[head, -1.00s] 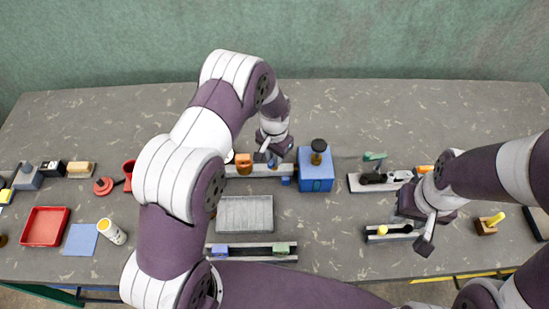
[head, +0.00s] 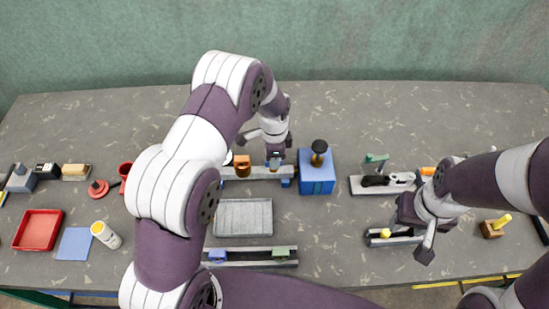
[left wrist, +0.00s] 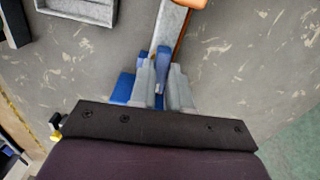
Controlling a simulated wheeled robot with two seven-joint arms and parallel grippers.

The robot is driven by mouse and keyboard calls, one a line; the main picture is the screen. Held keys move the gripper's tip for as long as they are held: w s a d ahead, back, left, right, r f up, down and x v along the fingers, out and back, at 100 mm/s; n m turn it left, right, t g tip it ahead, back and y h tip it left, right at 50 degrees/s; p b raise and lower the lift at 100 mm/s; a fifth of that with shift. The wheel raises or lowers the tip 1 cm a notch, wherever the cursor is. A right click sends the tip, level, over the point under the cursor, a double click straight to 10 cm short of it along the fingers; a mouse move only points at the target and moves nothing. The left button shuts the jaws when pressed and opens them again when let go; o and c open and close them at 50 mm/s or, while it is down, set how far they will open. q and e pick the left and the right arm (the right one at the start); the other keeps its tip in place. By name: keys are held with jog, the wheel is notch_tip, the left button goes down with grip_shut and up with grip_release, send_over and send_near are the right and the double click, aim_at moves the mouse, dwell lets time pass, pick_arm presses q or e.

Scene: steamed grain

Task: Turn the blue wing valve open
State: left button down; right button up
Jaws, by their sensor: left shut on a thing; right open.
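The blue wing valve (left wrist: 162,62) sits on the grey pipe rail (left wrist: 168,32) and shows between my left fingers in the left wrist view. My left gripper (left wrist: 158,85) is shut on its blue wing, with a finger on each side. In the head view my left gripper (head: 275,158) points down over the rail (head: 262,173), just left of the blue box (head: 317,180); the valve is mostly hidden there. My right gripper (head: 425,240) is open above the front right of the table, near a small tray with a yellow knob (head: 385,233).
An orange part (head: 242,166) stands on the rail left of my left gripper. A grey tray (head: 243,230) and a track with blue and green blocks (head: 250,263) lie in front. A green-handled device (head: 376,158) stands right of the blue box. The table's back strip is clear.

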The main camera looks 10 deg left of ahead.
pick_arm(q)
jog(key=shift+w+r+m, duration=0.15)
jog(key=shift+m, duration=0.45)
jog(key=c, duration=1.2)
grip_release()
jog(key=shift+c, duration=0.2)
jog(key=shift+o, duration=0.8)
jog(key=shift+a, duration=0.15)
notch_tip(320, 180, up, 13)
jog(key=b, duration=0.3)
jog(key=shift+f, duration=0.2)
jog(key=shift+s, duration=0.2)
